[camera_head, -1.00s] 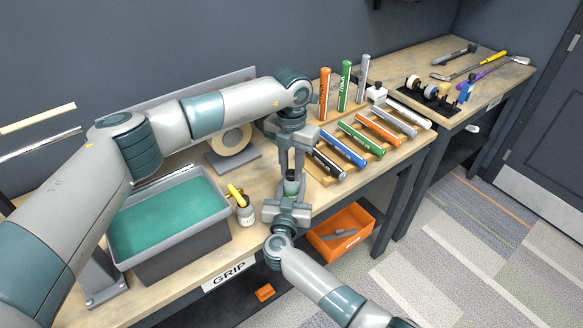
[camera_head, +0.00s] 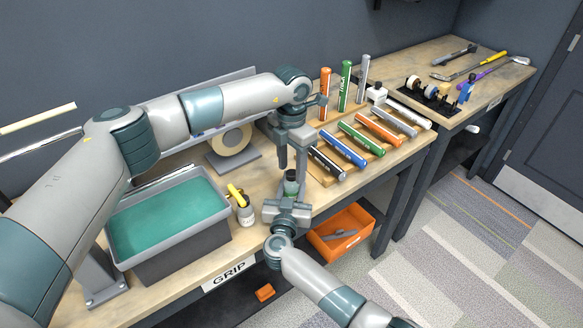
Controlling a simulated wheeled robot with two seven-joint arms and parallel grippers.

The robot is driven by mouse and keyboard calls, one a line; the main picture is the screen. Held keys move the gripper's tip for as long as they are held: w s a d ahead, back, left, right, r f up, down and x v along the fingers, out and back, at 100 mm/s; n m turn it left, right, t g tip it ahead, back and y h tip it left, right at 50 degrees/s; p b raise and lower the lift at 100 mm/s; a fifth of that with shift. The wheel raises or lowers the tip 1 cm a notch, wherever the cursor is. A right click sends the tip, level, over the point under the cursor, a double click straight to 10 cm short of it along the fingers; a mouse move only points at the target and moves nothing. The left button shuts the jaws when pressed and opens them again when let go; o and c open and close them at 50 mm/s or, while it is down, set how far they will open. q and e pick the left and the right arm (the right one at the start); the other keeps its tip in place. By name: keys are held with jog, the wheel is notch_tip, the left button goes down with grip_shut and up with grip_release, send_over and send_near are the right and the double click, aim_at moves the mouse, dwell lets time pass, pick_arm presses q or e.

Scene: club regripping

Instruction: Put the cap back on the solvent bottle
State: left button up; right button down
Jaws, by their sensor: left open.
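My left gripper (camera_head: 292,162) points down from above. Its two fingers are apart and empty, just above the dark cap. My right gripper (camera_head: 288,205) reaches in from the front, low at the bottle. Its body hides the lower part of the bottle, and its fingertips cannot be made out, so whether it grips the bottle is unclear.
A grey tray with a green surface (camera_head: 165,222) and a jar with a yellow-handled brush (camera_head: 245,214) stand to the left. A rack of coloured grips (camera_head: 344,148) lies close on the right. An orange bin (camera_head: 342,234) sits below the bench edge.

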pick_arm(q)
notch_tip(320, 180, up, 11)
dwell(0.5)
jog(key=shift+r, duration=0.1)
pick_arm(e)
jog(key=c, duration=1.2)
grip_release()
pick_arm(q)
notch_tip(320, 180, down, 3)
jog(key=b, duration=0.2)
jog(key=shift+r+b, duration=0.2)
jog(key=shift+b, duration=0.1)
pick_arm(e)
jog(key=s+a, duration=0.1)
jog(key=s, duration=1)
jog(key=s+a, duration=0.1)
jog(key=s, duration=0.5)
jog(key=shift+s+a, duration=0.1)
jog(key=shift+a, duration=0.25)
